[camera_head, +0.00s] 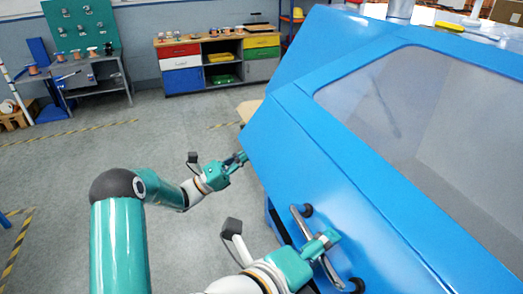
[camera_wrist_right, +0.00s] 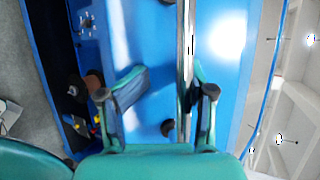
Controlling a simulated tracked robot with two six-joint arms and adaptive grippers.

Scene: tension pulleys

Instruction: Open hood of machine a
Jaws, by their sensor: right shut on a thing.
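The blue hood (camera_head: 290,130) of the machine fills the right of the head view, with a large clear window (camera_head: 430,110). A silver bar handle (camera_head: 330,270) with dark end mounts is on its lower front face. My right gripper (camera_head: 328,240) is shut on this handle. In the right wrist view, the handle (camera_wrist_right: 187,50) runs upright between the fingers of the right gripper (camera_wrist_right: 165,90), close to the right-hand finger. My left gripper (camera_head: 240,158) is beside the hood's left lower edge; its finger opening is too small to tell, and I cannot tell whether it touches.
A low cabinet with coloured drawers (camera_head: 182,80) and a workbench with a green pegboard (camera_head: 85,25) stand at the back wall. The grey floor (camera_head: 150,130) to the left is mostly clear. A dark recess (camera_wrist_right: 75,95) shows in the machine below the hood face.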

